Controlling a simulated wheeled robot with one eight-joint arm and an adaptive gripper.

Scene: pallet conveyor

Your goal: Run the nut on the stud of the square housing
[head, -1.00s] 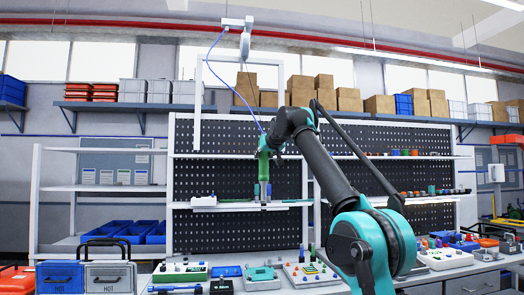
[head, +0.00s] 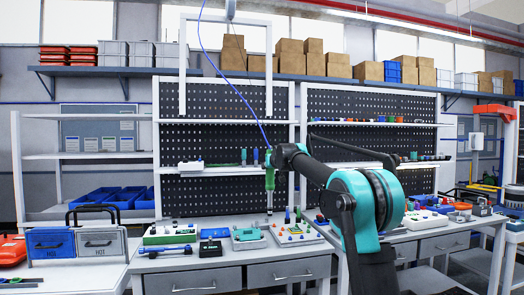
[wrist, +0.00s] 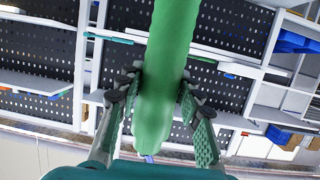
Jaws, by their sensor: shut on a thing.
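My gripper (wrist: 155,98) is shut on a green power tool (wrist: 166,60), with one dark finger pad on each side of its body. In the head view the green tool (head: 270,178) hangs upright below my wrist, its thin grey tip pointing down above the bench. A blue cable runs up from it. A squarish teal and grey fixture (head: 249,239) stands on the bench below and slightly left of the tip, perhaps the square housing. The tip appears apart from it. The nut and stud are too small to make out.
A small black box (head: 210,248) and a green-and-white block (head: 170,234) stand left of the fixture. A pale board (head: 297,236) with several coloured parts lies to its right. A shelf (head: 220,170) and perforated panel (head: 225,120) are behind the tool.

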